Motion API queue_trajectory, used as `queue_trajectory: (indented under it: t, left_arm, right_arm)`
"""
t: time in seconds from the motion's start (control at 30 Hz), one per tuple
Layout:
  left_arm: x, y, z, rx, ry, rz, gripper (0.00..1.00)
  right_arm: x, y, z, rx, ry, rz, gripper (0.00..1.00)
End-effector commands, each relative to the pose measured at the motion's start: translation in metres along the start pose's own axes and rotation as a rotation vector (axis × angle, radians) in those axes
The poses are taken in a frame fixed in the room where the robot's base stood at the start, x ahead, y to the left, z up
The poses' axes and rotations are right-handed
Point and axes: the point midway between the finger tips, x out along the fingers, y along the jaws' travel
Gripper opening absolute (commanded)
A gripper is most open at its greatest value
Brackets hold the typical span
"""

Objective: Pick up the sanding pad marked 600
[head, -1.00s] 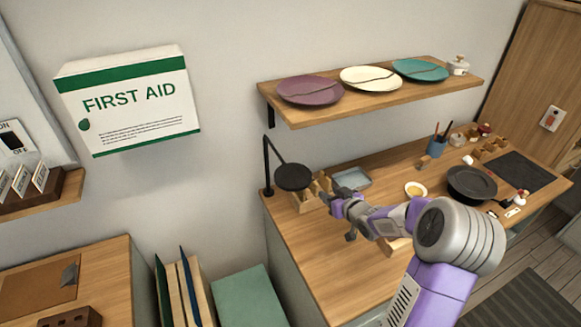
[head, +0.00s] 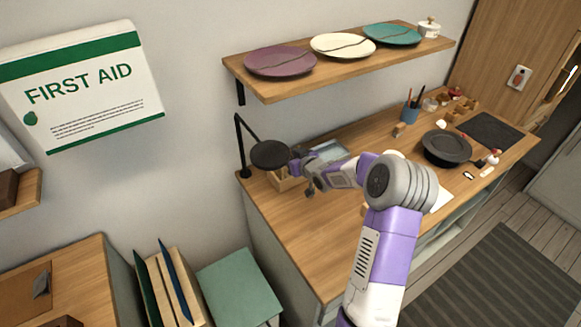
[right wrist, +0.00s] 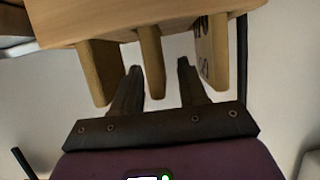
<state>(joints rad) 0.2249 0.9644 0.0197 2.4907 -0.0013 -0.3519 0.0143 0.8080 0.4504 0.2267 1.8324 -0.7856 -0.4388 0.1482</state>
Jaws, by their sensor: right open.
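A light wooden rack (head: 287,184) stands on the counter under the lamp; in the right wrist view its wooden body (right wrist: 120,18) fills the top. Several thin upright pieces, likely the sanding pads, extend from it. The right one (right wrist: 212,55) bears dark marks that I cannot read surely; the middle one (right wrist: 152,62) shows only its edge. My right gripper (right wrist: 158,68) is open, its fingers pointing at the rack, with the middle piece appearing between them in the picture. In the head view my right gripper (head: 301,166) is beside the rack, partly hidden. My left gripper is out of view.
A black lamp (head: 270,155) overhangs the rack closely. A grey-blue tray (head: 328,151) lies behind my wrist. A shelf (head: 340,62) with cracked plates hangs above. A black pan (head: 446,148) and a blue cup (head: 410,112) stand farther right. The front counter (head: 290,235) is clear.

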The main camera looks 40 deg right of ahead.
Motion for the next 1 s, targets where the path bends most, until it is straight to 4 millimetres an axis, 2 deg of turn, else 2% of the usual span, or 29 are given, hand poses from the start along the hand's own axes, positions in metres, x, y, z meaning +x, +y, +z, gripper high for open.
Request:
queue_trajectory:
  t: [0.13, 0.4, 0.77, 0.87, 1.0]
  left_arm:
    - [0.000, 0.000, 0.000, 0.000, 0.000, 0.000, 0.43]
    - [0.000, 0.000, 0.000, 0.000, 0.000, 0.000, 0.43]
    - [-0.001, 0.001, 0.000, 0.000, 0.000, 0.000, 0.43]
    - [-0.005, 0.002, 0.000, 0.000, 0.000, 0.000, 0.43]
    - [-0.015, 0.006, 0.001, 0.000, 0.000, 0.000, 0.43]
  right_arm:
    - [0.000, 0.000, 0.000, 0.000, 0.000, 0.000, 0.41]
    - [-0.001, 0.000, 0.000, 0.001, 0.000, 0.000, 0.00]
    - [-0.002, 0.000, -0.002, 0.000, 0.000, 0.000, 0.00]
    - [-0.005, 0.000, -0.012, 0.001, 0.001, 0.001, 0.00]
    - [-0.016, 0.001, -0.039, -0.001, 0.003, 0.002, 0.00]
